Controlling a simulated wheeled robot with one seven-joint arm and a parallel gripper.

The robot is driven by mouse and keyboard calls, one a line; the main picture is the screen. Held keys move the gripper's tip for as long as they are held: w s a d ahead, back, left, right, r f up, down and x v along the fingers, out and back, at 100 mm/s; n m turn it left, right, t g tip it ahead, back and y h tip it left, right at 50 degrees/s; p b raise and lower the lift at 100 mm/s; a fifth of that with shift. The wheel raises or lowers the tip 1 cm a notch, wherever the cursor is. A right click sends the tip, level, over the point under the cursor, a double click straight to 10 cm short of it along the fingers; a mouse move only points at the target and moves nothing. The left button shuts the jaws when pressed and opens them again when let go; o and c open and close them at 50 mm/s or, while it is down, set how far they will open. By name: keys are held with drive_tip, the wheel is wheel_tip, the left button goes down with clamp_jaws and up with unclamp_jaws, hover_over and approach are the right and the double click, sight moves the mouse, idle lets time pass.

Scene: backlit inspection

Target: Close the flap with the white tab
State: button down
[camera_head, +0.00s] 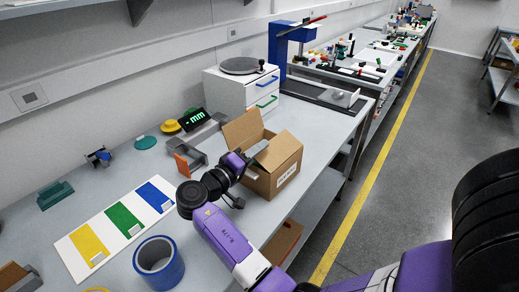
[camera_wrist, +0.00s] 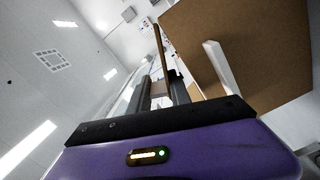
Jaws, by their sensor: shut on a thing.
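An open cardboard box (camera_head: 288,160) stands near the table's front edge, with a white label on its near right side. One flap (camera_head: 243,129) stands raised at the back left. My gripper (camera_head: 256,150) is at the box's left side. In the wrist view, its fingers (camera_wrist: 163,92) are shut on a thin brown flap (camera_wrist: 161,50) seen edge-on. A white tab (camera_wrist: 218,65) shows on a broad cardboard panel (camera_wrist: 265,45) to the right. I cannot tell whether the held flap carries this tab. My wrist and gripper hide part of the box's left side in the head view.
An orange piece (camera_head: 183,165) and grey brackets lie left of the box. A white drawer unit (camera_head: 238,90) stands behind it. The table right of the box is clear.

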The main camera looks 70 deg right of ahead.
drive_tip(key=shift+r, duration=0.1)
drive_tip(key=c, duration=1.2)
unclamp_jaws()
drive_tip(key=shift+c, duration=0.2)
drive_tip(key=b+v, duration=0.1)
drive_tip(key=v, duration=0.6)
drive_tip(key=shift+a+b, duration=0.35)
drive_tip(key=shift+b, duration=0.05)
drive_tip(key=shift+w, duration=0.15)
